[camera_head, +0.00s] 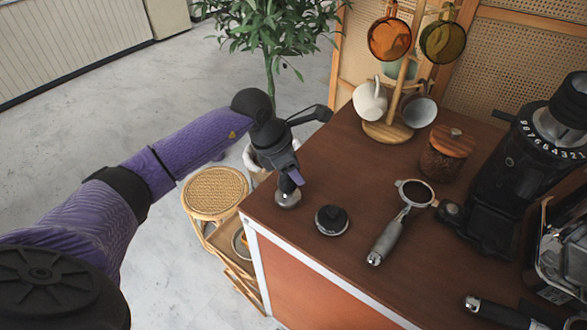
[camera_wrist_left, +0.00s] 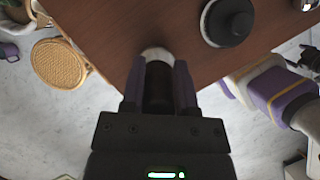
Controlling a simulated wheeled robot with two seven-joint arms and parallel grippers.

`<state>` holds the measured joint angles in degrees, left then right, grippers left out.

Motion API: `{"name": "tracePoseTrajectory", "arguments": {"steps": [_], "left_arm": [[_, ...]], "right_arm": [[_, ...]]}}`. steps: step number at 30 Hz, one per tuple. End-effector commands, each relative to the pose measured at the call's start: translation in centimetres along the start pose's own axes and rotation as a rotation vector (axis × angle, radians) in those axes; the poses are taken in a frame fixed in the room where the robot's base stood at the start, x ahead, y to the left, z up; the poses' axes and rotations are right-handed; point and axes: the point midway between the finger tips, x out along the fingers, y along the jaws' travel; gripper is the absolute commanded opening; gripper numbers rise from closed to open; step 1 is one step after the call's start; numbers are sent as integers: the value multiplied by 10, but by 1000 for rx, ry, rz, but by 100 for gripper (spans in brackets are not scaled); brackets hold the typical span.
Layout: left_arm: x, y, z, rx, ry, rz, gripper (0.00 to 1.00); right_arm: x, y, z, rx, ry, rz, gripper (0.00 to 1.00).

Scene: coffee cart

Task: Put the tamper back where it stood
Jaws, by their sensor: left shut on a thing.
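My left gripper (camera_head: 291,178) is shut on the tamper (camera_head: 288,198), which has a dark handle and a shiny metal base. The tamper is roughly upright, base down, at the left corner of the brown counter (camera_head: 300,238). I cannot tell whether its base touches the counter top. In the left wrist view the tamper's handle (camera_wrist_left: 158,88) is between the two purple fingers, and its pale base shows beyond them. My right gripper is not in view.
A black round puck tool (camera_head: 332,220) sits just right of the tamper. A portafilter (camera_head: 392,235), a jar with a wooden lid (camera_head: 446,153), a mug stand (camera_head: 388,131) and a grinder (camera_head: 500,190) stand farther right and back. A rattan stool (camera_head: 215,190) is beside the counter.

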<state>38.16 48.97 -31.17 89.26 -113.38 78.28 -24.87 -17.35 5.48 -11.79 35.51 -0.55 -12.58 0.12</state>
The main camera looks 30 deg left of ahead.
Motion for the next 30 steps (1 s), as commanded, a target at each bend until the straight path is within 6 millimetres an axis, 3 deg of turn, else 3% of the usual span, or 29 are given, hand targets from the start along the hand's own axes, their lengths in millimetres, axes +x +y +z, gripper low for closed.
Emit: {"name": "tracePoseTrajectory", "arguments": {"steps": [8,9,13,23,30], "left_arm": [[2,0,-1,1,-2,1,0],[1,0,0,1,-1,1,47],[1,0,0,1,-1,1,73],[-6,1,2,1,-2,2,73],[-70,1,2,3,-3,7,73]], "right_arm": [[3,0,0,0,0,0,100],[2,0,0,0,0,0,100],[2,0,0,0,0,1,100],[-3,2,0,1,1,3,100],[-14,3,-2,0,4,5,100]]}}
